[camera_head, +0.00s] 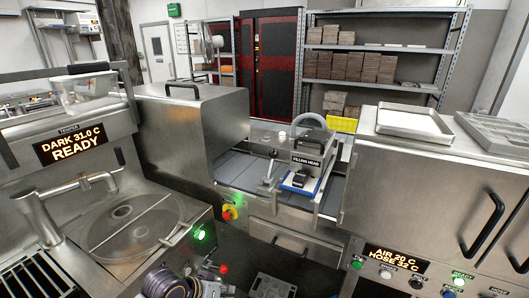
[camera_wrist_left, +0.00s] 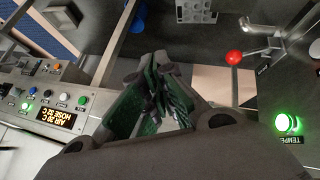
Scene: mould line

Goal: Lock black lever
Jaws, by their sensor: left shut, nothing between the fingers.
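A small lever with a dark knob (camera_head: 273,154) stands upright on a pale base, just left of the filling head (camera_head: 306,162), in the head view. Whether this is the task's black lever I cannot tell. A black block (camera_head: 299,179) sits low on the filling head's front, above a blue edge. My left gripper (camera_wrist_left: 155,88) is shut and empty in the left wrist view, its green-and-black fingers together. It is apart from a red-ball lever (camera_wrist_left: 234,57), which also shows low in the head view (camera_head: 223,268). My right gripper is not in view.
A steel hood (camera_head: 190,112) stands left of the filling line. The tempering basin (camera_head: 136,226) is at the left, its display (camera_head: 71,145) reading READY. A steel cabinet (camera_head: 416,180) with handles is at the right. A green lit button (camera_head: 200,233) is near the basin.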

